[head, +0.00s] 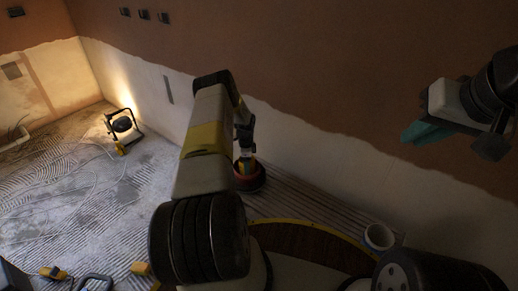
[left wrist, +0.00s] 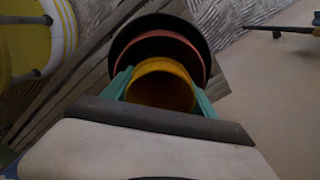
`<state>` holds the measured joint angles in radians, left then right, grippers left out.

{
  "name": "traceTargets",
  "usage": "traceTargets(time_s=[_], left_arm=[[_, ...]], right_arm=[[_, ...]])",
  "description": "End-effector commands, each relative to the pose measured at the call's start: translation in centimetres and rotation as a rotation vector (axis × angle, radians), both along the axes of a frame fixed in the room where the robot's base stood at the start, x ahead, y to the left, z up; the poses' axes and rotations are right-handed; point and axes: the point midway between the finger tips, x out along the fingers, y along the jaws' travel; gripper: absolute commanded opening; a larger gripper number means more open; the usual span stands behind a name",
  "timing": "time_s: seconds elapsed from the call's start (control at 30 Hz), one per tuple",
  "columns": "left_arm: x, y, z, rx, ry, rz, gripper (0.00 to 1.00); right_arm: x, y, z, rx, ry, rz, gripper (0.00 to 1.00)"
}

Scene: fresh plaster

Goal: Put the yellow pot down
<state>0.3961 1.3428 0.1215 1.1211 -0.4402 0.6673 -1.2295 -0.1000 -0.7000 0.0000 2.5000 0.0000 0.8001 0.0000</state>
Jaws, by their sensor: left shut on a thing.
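The yellow pot (left wrist: 162,85) is between the teal fingers of my left gripper (left wrist: 160,92), its open mouth toward the wrist camera. In the head view the pot (head: 246,165) shows small, partly hidden by my left gripper (head: 244,150). Behind the pot is a round dark container with a reddish inside (left wrist: 160,42); in the head view this container (head: 250,184) is on the floor near the wall. I cannot tell whether the pot is over it or touching it. My right gripper (head: 422,131) is raised and far from the pot; its finger gap is unclear.
A lit work lamp (head: 122,127) stands on the floor at the left. A white cup-like thing (head: 378,237) and a brown round surface with a yellow rim (head: 290,224) are at the lower right. A plastered wall (head: 320,150) runs behind. Ridged floor lies open at left.

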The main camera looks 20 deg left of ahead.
Motion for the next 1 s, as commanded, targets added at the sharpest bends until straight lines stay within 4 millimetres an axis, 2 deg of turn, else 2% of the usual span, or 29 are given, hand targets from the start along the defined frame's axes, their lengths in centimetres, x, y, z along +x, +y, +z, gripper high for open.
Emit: traceTargets(time_s=[0.03, 0.07, 0.1, 0.47, 0.57, 0.8, 1.0], left_arm=[[0.0, 0.0, -0.1, 0.000, 0.000, 0.000, 0.68], [0.0, 0.0, -0.1, 0.000, 0.000, 0.000, 0.74], [0.0, 0.0, -0.1, 0.000, 0.000, 0.000, 0.75], [0.0, 0.0, 0.5, 0.000, -0.001, 0.000, 0.75], [0.1, 0.1, 1.8, 0.001, -0.002, 0.000, 0.75], [0.1, 0.1, 7.0, 0.001, -0.003, 0.001, 0.75], [0.0, 0.0, 10.7, 0.000, -0.001, 0.001, 0.75]], right_arm=[[0.0, 0.0, 0.0, 0.000, 0.000, 0.000, 0.12], [0.0, 0.0, 0.0, 0.000, 0.000, 0.000, 0.12], [0.0, 0.0, 0.0, 0.000, 0.000, 0.000, 0.12], [0.0, 0.0, 0.0, 0.000, 0.000, 0.000, 0.12], [0.0, 0.0, 0.0, 0.000, 0.000, 0.000, 0.12], [0.0, 0.0, 0.0, 0.000, 0.000, 0.000, 0.12], [0.0, 0.0, 0.0, 0.000, 0.000, 0.000, 0.12]])
